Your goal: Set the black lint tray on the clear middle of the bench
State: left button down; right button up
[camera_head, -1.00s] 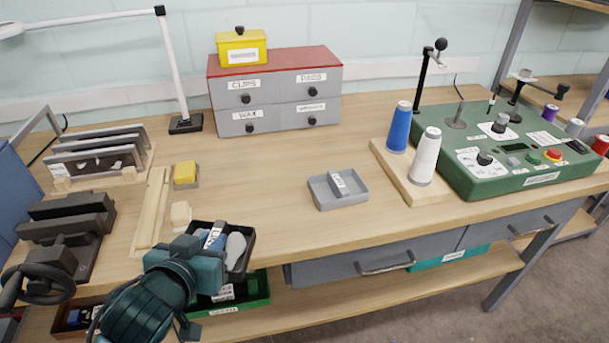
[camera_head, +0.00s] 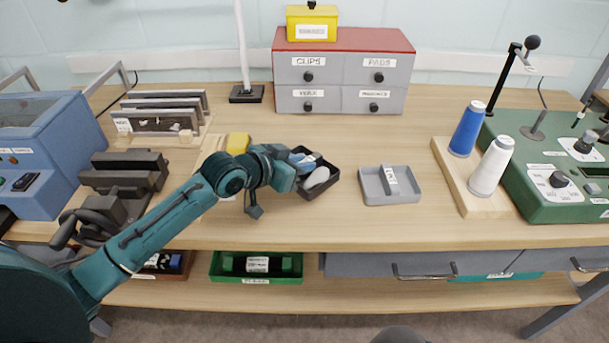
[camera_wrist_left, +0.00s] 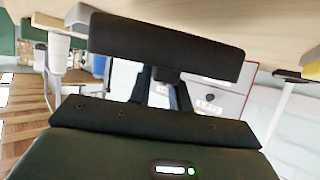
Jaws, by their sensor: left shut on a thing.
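The black lint tray (camera_head: 331,183) is in the head view, left of the grey tray, over the middle of the bench (camera_head: 300,225). It holds a blue item and a pale rounded item. My left gripper (camera_head: 294,170) is shut on the tray's left side. The tray looks roughly level; whether it touches the bench top or hangs just above it I cannot tell. In the left wrist view a wide dark shape (camera_wrist_left: 165,50) fills the middle, too close to identify surely. My right gripper is not in view.
A grey labelled tray (camera_head: 390,186) sits just right of the black tray. A drawer cabinet (camera_head: 342,85) stands behind. A wooden base (camera_head: 452,180) with blue and white spools is farther right. A yellow block (camera_head: 238,143) is near my left arm. Bare bench lies in front.

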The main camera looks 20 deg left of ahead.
pick_arm(q)
jog(key=shift+f, duration=1.95)
jog(key=shift+f, duration=0.15)
jog(key=c, duration=1.3)
grip_release()
jog(key=shift+r, duration=0.25)
jog(key=v, duration=1)
jog(key=shift+s+a, duration=0.15)
jog(key=shift+s, duration=0.15)
jog(key=shift+s+a+r, duration=0.25)
jog(key=shift+s+r, duration=0.1)
jog(key=shift+s, duration=0.15)
